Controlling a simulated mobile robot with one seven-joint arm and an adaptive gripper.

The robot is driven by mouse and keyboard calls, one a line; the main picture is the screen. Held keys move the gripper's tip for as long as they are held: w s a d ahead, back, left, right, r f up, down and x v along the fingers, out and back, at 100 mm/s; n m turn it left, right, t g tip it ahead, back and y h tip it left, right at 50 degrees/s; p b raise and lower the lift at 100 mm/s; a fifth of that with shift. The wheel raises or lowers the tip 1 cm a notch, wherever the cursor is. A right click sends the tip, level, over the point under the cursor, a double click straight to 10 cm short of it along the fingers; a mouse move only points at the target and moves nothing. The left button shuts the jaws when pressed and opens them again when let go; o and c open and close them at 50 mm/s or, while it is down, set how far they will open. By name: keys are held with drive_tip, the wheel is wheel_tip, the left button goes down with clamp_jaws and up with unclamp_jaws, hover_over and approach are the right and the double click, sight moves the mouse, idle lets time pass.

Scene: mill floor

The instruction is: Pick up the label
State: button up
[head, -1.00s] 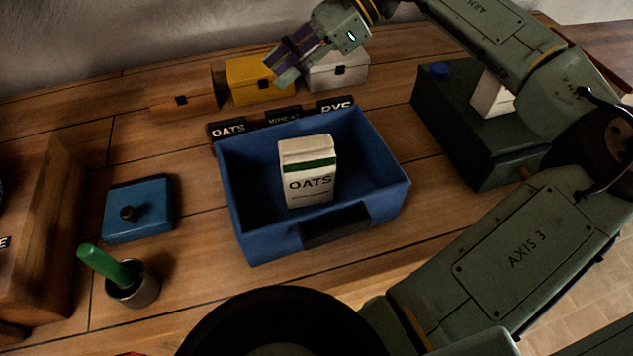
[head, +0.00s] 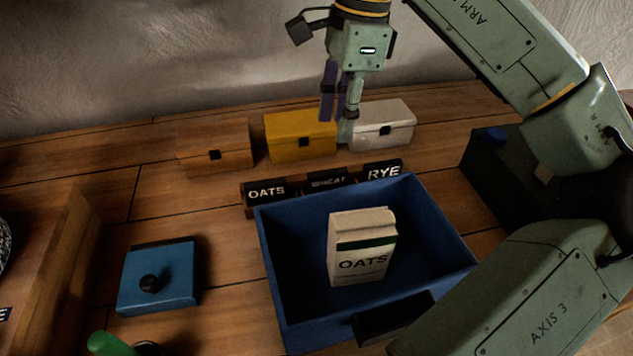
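Three dark label plates stand in a row behind the blue bin: OATS (head: 266,192), WHEAT (head: 328,182) and RYE (head: 383,172). Which of them is the label of the task cannot be told. My gripper (head: 337,118) points down above and behind this row, in front of the gap between the yellow and white boxes in the picture. Its purple and grey-green fingers show no label between them. They are seen partly edge-on, so their opening is unclear.
A blue bin (head: 447,222) holds an upright OATS carton (head: 361,248). Orange-brown (head: 215,148), yellow (head: 300,137) and white (head: 382,126) boxes stand at the back. A blue lid-like block (head: 158,277) and a green handle (head: 110,344) are at left. A dark case (head: 490,180) is at right.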

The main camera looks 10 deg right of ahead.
hover_over(328, 172)
drive_tip(key=d, duration=0.1)
drive_tip(key=f, duration=0.4)
drive_tip(key=shift+s+f, duration=0.3)
drive_tip(key=shift+s, duration=0.05)
drive_tip(key=shift+w+a+f+p, duration=0.15)
drive_tip(key=shift+f+p, duration=0.25)
drive_tip(key=shift+f, duration=0.55)
drive_tip(key=shift+w+a+f+p, duration=0.1)
drive_tip(key=shift+f+p, duration=0.25)
drive_tip(key=shift+f, duration=0.55)
drive_tip(key=shift+w+a+f+p, duration=0.15)
drive_tip(key=shift+f+p, duration=0.25)
drive_tip(key=shift+f, duration=0.55)
drive_tip(key=shift+c, duration=0.6)
clamp_jaws()
